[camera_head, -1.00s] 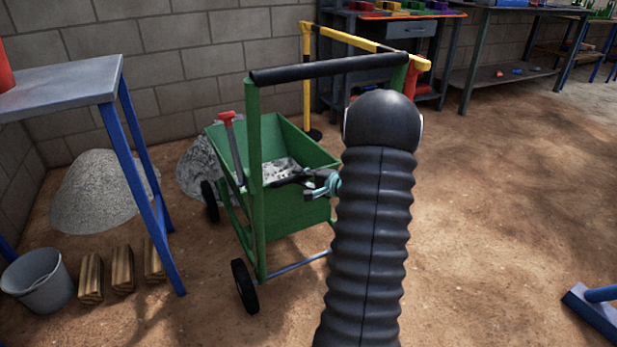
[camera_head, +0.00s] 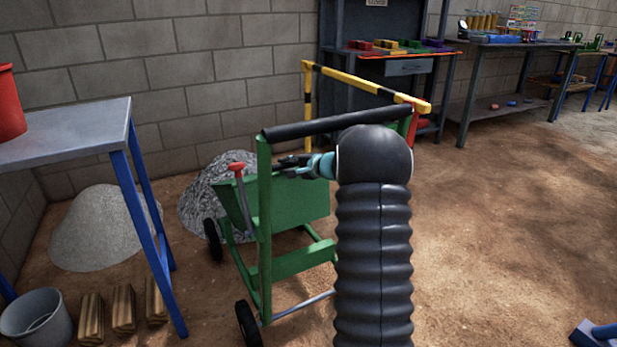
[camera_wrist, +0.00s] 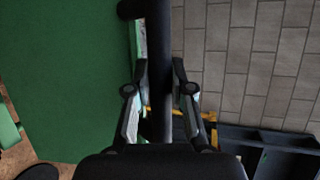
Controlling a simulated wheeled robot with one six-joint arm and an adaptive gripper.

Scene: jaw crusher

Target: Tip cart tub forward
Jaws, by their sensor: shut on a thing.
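The green cart (camera_head: 262,225) stands left of centre in the head view. Its green tub (camera_head: 300,208) is tilted forward, away from me, with its rear side turned toward me and its inside hidden. In the wrist view the tub's green panel (camera_wrist: 65,80) fills the left. My gripper (camera_head: 290,162) is at the tub's raised upper edge, below the cart's black push handle (camera_head: 335,123). In the wrist view my gripper (camera_wrist: 160,95) is shut on a dark bar (camera_wrist: 160,60) beside the panel. My arm hides the cart's right side.
A grey rubble pile (camera_head: 210,185) lies just beyond the cart. A red-handled lever (camera_head: 240,185) stands at its left. A yellow-black barrier (camera_head: 360,80) is behind it. A table (camera_head: 75,130), bucket (camera_head: 38,318) and wooden blocks (camera_head: 124,305) are left. Open dirt floor lies right.

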